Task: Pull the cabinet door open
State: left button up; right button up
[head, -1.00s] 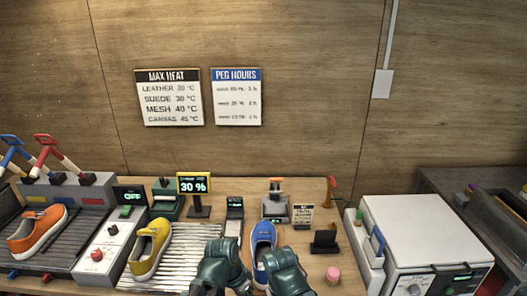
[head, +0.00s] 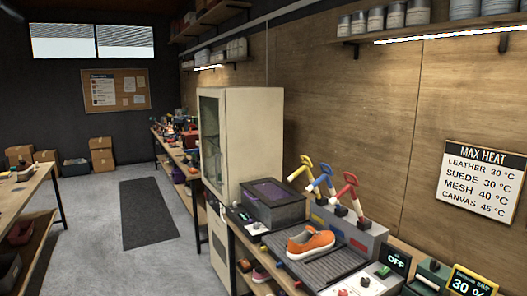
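A tall cream cabinet (head: 258,135) stands against the right wall at the middle of the head view. Its narrow side facing left has a dark glass door (head: 211,138), seen at a steep angle; it appears shut. A paler lower panel (head: 217,235) sits beneath it, partly hidden by the workbench. I cannot make out the door's handle clearly. Neither of my grippers shows in this view.
A workbench with an orange sneaker (head: 310,243), colored levers (head: 320,178) and a dark lidded box (head: 273,203) stands in front of the cabinet. Open floor with a dark mat (head: 149,213) lies left of it. Another table (head: 22,190) is at far left.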

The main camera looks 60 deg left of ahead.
aim_at(219, 93)
jog(key=u, duration=2.4)
jog(key=i+j, duration=0.2)
jog(key=i, duration=0.3)
jog(key=i+j, duration=0.2)
jog(key=i, duration=0.25)
jog(key=i+j, duration=0.2)
jog(key=i, duration=0.3)
jog(key=i+j, duration=0.25)
jog(key=i, duration=0.25)
jog(key=i+j, duration=0.2)
jog(key=i, duration=0.25)
jog(key=i+j+z, duration=0.1)
jog(key=i, duration=0.4)
jog(key=j, duration=0.1)
